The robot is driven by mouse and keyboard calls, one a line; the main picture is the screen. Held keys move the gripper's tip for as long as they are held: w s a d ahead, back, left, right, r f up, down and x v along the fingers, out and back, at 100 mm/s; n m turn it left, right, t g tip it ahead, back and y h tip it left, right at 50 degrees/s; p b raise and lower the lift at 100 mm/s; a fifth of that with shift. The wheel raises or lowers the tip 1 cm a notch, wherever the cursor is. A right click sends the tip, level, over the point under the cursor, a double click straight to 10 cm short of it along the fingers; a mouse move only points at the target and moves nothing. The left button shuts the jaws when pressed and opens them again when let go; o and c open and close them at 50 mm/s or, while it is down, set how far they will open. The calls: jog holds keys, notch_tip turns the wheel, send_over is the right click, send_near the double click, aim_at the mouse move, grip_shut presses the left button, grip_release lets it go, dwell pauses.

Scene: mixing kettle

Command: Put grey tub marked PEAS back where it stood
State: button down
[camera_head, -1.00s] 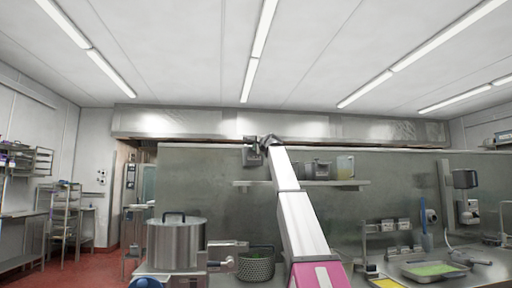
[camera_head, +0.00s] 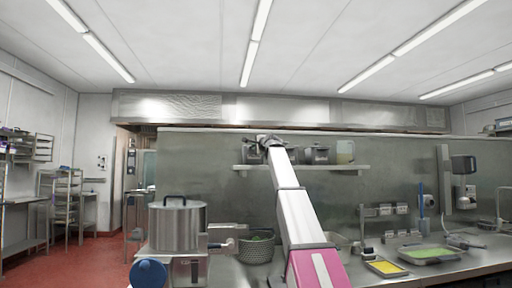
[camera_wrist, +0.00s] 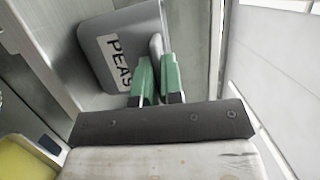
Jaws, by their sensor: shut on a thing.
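The grey tub marked PEAS (camera_wrist: 118,48) fills the upper left of the wrist view, tilted in the picture, with its black lettering on a pale label. My gripper (camera_wrist: 157,82) has its green fingers shut on the tub's handle-like edge. In the head view the tub (camera_head: 250,155) hangs at my gripper (camera_head: 268,141), at the left end of the wall shelf (camera_head: 305,167). It is just above the shelf or on it; I cannot tell whether it touches.
On the shelf, right of the tub, stand grey containers (camera_head: 317,154) and a yellowish clear one (camera_head: 345,152). Below are a large lidded kettle (camera_head: 177,227), a perforated basket (camera_head: 257,250), and yellow (camera_head: 386,267) and green (camera_head: 430,254) trays on the counter.

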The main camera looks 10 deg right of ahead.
jog(key=shift+f, duration=0.35)
dwell(0.5)
jog(key=c, duration=0.7)
grip_release()
jog(key=shift+s, duration=0.1)
jog(key=v, duration=0.8)
dwell(0.5)
dwell(0.4)
